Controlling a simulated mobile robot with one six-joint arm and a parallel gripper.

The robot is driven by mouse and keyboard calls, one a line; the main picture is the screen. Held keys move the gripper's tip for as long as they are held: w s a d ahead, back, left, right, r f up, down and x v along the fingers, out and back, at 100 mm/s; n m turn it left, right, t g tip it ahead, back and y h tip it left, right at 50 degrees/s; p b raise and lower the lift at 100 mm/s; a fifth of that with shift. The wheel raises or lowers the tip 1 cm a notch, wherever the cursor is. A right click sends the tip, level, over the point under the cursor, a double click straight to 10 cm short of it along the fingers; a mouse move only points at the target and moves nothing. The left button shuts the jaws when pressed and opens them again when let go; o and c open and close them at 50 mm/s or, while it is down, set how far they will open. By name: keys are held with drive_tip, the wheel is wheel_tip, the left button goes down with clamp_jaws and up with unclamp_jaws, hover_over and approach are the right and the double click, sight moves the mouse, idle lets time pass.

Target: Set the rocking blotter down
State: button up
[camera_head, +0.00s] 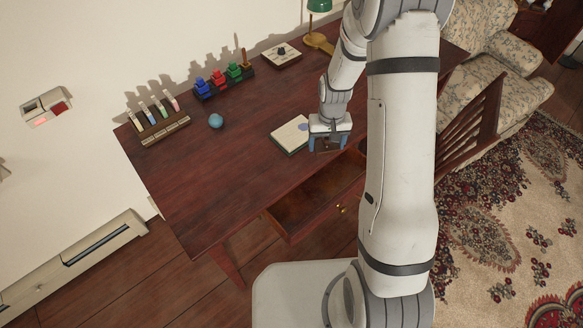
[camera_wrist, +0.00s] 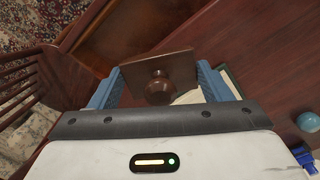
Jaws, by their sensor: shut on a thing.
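The rocking blotter (camera_wrist: 176,66) is a dark brown wooden piece with a round knob on top. In the wrist view it sits between the blue fingers of my gripper (camera_wrist: 159,72), which is shut on it. In the head view my gripper (camera_head: 329,142) points down near the front edge of the desk (camera_head: 215,165), just right of a cream pad (camera_head: 284,140). The blotter (camera_head: 325,147) shows only partly between the fingers there. I cannot tell whether its underside touches the desk.
A drawer (camera_head: 297,208) stands open below the desk's front edge. The desk's left front is clear.

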sight(326, 199)
drive_tip(key=shift+d, duration=0.15)
drive_tip(key=shift+f+b, duration=0.25)
drive_tip(key=shift+b, duration=0.05)
drive_tip(key=s+f+n+b, duration=0.1)
drive_tip(key=s+f+b, duration=0.1)
drive_tip(key=f+b, duration=0.2)
drive_tip(key=s+f+n+b, duration=0.2)
drive_tip(key=s+f+b, duration=0.1)
drive_tip(key=f+b, duration=0.2)
drive_tip(key=s+f+n+b, duration=0.2)
drive_tip(key=f+b, duration=0.3)
drive_tip(key=f, duration=0.3)
drive_tip(key=shift+s+d, duration=0.2)
drive_tip(key=shift+d, duration=0.05)
drive_tip(key=shift+f+b, duration=0.2)
drive_tip(key=shift+b, duration=0.1)
drive_tip(key=o, duration=1)
drive_tip(key=shift+r, duration=0.1)
drive_tip(key=shift+c, duration=0.2)
